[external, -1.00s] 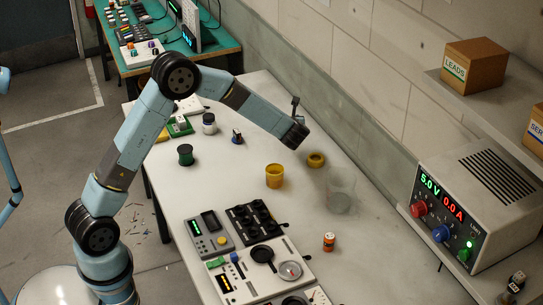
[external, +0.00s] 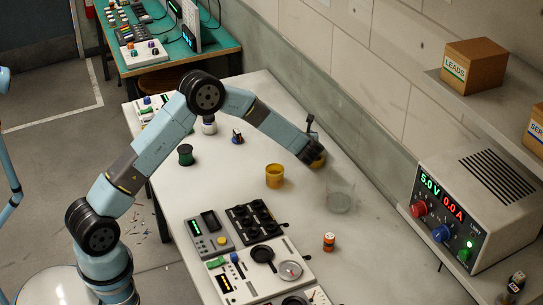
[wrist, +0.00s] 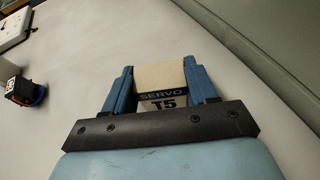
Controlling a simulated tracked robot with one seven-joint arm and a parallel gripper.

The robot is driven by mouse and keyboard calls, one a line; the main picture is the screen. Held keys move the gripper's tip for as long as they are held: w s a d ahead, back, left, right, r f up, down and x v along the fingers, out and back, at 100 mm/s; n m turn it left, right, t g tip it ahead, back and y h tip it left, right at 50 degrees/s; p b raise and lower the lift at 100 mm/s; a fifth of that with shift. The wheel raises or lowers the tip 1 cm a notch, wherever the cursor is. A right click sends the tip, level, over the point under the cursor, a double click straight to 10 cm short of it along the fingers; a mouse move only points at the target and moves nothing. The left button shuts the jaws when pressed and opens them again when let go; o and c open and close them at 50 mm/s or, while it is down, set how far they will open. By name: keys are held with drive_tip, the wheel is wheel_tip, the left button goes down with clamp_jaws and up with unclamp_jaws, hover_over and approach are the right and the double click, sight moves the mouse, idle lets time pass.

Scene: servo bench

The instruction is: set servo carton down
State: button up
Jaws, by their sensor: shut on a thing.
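The servo carton (wrist: 163,84) is a pale box with a dark band reading SERVO and "T5" below it, seen in the wrist view. My gripper (wrist: 159,72) is shut on it, with one blue finger on each side. The carton is hidden behind my wrist there. I cannot tell whether it touches the bench.
A yellow cup (external: 274,176) and a clear beaker (external: 340,196) stand near my gripper. An orange-and-white can (external: 329,241), a green spool (external: 185,154) and a small motor (external: 237,137) stand farther off. The power supply (external: 475,195) is at right. Bare bench lies left of the gripper.

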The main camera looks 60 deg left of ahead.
drive_tip(key=shift+f, duration=0.1)
drive_tip(key=o, duration=1.1)
drive_tip(key=shift+c, duration=0.2)
